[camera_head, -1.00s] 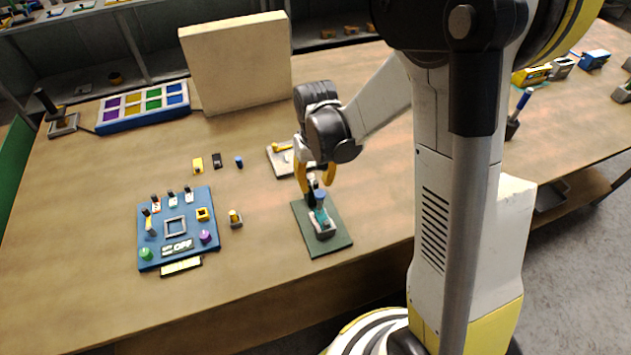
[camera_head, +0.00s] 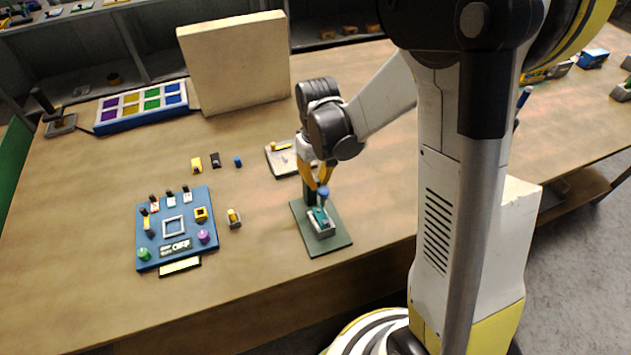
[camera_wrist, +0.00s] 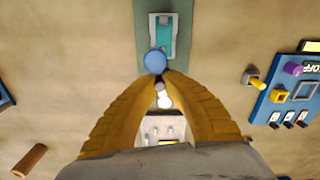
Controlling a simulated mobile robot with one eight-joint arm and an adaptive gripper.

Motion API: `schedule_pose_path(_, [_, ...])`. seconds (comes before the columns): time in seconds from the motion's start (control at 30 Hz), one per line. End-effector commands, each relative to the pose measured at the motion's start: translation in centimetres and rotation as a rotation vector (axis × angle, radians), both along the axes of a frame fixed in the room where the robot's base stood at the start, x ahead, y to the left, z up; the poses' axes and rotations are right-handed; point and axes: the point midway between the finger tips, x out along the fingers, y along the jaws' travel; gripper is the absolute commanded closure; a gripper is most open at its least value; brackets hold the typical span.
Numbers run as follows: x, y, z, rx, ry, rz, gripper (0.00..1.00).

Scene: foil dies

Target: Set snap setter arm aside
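The snap setter arm (camera_head: 323,191) shows as a blue round knob at my fingertips, above a small grey fixture with a teal strip (camera_head: 320,221). The fixture sits on a dark green mat (camera_head: 336,243). My gripper (camera_head: 322,184) points down with its yellow fingers drawn together at the knob. In the wrist view the blue knob (camera_wrist: 155,61) lies right at the tips of the converging fingers (camera_wrist: 164,77), and the fixture (camera_wrist: 163,32) is just beyond. The fingers appear shut on the arm; the exact contact is partly hidden.
A blue panel (camera_head: 151,239) with switches and knobs lies to the left, with a small yellow-topped switch (camera_head: 234,218) beside it. A pale tray (camera_head: 282,164) lies behind my gripper. A beige block (camera_head: 236,65) stands at the back. Bare wood lies around the mat.

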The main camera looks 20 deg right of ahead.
Motion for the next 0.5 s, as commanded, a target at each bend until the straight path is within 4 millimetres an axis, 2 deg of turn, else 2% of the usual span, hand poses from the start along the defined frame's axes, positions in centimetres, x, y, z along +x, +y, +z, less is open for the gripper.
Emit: schedule_pose_path(0.5, [1.0, -1.6, -0.1, 0.000, -0.006, 0.478, 1.00])
